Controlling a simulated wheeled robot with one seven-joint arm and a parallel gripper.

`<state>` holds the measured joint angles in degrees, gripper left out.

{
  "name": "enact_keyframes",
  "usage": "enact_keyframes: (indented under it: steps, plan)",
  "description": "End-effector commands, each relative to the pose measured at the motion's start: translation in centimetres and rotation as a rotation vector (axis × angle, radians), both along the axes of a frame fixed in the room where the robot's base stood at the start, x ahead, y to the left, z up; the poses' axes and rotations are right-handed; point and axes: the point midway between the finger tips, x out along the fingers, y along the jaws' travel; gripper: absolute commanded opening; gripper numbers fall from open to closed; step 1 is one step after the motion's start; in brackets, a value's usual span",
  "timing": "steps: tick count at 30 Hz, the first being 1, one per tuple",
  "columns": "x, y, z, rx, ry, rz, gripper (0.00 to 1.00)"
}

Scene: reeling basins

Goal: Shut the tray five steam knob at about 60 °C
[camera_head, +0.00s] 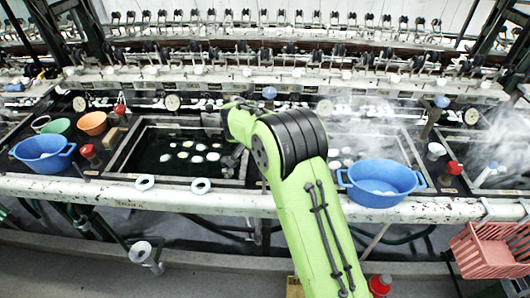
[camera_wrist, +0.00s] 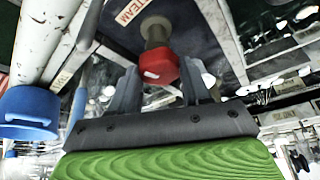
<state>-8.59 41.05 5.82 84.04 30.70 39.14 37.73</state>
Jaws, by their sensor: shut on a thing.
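A red steam knob (camera_wrist: 160,68) on a metal stem stands between the two fingers of my gripper (camera_wrist: 158,85) in the wrist view. My gripper is shut on it. A plate lettered "STEAM" (camera_wrist: 132,10) lies beside the stem. In the head view my green arm hides this knob and most of the gripper. The basin (camera_head: 175,155) left of my arm holds dark water with several white cocoons. Round dials (camera_head: 171,102) stand behind the basins; their readings are too small to tell.
Other red knobs (camera_head: 88,150) (camera_head: 454,168) stand between basins. Blue bowls (camera_head: 43,153) (camera_head: 381,182) sit left and right of my arm; the right one is close to it. Two white rings (camera_head: 200,186) lie on the front rail. A red crate (camera_head: 490,250) is at lower right. Steam drifts over the right basins.

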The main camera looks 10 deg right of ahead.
Motion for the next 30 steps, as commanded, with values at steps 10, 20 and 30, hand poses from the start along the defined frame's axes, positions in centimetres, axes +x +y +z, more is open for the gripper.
enact_keyframes:
  steps: [10,20,30]
  plan:
    - [0.16,0.12,0.18,0.0,-0.002,-0.204,0.17]
    - [0.19,0.12,0.1,0.001,-0.002,-0.274,0.17]
    - [0.18,0.11,0.08,0.001,-0.003,-0.278,0.17]
